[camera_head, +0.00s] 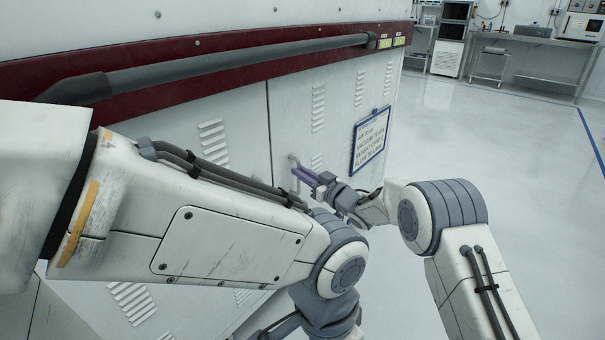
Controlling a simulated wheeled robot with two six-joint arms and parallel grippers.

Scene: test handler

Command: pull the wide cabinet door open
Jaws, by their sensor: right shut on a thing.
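The white cabinet door (340,112) with vents stands right of a vertical seam. It looks flush with the panel on its left, with no clear gap. A small grey upright handle (293,161) is on this door, close to the seam. My right gripper (300,176) reaches in from the right and is shut on the handle, its purple-grey fingers partly covering it. My left arm crosses the front of the cabinet from the left. Its wrist runs down to the bottom edge, and its gripper is not visible.
A dark grey rail (215,65) runs along the red band above the doors. A framed notice (370,138) is on the door. Open pale floor (480,150) lies to the right. A metal bench (525,45) stands at the back right.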

